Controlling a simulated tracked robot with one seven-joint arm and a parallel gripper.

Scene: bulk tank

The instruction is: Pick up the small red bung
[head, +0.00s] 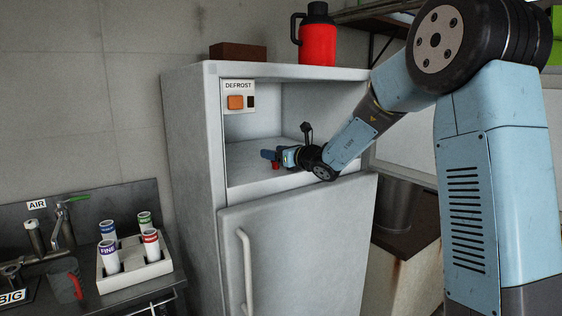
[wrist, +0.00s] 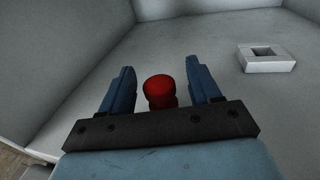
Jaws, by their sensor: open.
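The small red bung (wrist: 160,90) stands on the pale floor of the open upper compartment of the fridge (head: 262,176). In the wrist view it sits between the two blue fingers of my gripper (wrist: 159,84), with a gap on each side. My gripper is open, and its fingers do not touch the bung. In the head view my gripper (head: 268,155) reaches into the compartment from the right, and a small red part of the bung (head: 275,166) shows just below it. The lower part of the bung is hidden by the gripper's dark crossbar in the wrist view.
A pale square block with a square hole (wrist: 266,57) lies on the compartment floor to the right. The compartment walls stand close around my gripper. A fridge door (head: 292,245) is below. A red flask (head: 317,40) and a brown block (head: 238,51) stand on top.

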